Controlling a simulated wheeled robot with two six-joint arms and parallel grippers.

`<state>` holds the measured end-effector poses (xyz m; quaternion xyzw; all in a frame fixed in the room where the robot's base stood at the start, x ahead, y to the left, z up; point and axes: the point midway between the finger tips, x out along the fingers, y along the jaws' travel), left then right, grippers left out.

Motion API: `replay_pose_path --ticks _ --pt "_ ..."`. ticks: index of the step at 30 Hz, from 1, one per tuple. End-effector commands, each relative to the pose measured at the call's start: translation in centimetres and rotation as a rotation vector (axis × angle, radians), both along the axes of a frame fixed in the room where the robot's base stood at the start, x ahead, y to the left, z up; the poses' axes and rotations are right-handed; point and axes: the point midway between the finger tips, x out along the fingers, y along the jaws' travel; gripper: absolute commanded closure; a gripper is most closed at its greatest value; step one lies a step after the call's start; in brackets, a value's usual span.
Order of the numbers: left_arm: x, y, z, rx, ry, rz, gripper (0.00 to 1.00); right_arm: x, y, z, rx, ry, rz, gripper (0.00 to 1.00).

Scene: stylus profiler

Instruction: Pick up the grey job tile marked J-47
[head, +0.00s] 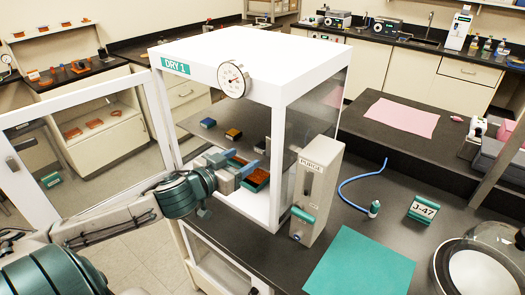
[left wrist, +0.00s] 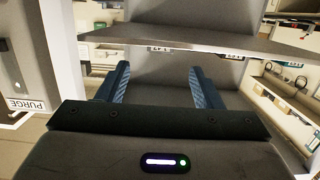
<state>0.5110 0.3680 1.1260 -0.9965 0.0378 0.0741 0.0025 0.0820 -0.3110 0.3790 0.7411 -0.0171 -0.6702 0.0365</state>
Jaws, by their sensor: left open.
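My right gripper is out of view.
The cabinet's glass door (head: 83,146) stands open at the left. Inside are small blue, orange and red-brown blocks. A pink cloth (head: 401,117) lies behind.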

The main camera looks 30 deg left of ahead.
Motion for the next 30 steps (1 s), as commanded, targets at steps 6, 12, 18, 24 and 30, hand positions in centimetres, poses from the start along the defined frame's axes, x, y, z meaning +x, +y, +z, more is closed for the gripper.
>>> replay_pose_path --ticks 6,12,18,24,30 --pt "2.0 0.0 -0.2 -0.005 -0.002 0.005 0.40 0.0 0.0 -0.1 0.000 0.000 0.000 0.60" --pt "3.0 -0.2 -0.4 -0.002 0.000 -0.001 0.40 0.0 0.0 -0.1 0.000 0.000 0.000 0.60" --pt "3.6 -0.3 -0.3 -0.002 -0.001 -0.001 0.40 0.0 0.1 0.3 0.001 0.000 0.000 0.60" --pt "5.8 -0.4 -0.2 -0.007 -0.001 0.000 0.40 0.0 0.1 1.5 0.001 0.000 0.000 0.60" --pt "7.7 -0.5 -0.8 -0.005 0.000 0.000 0.40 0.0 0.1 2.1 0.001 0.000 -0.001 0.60"
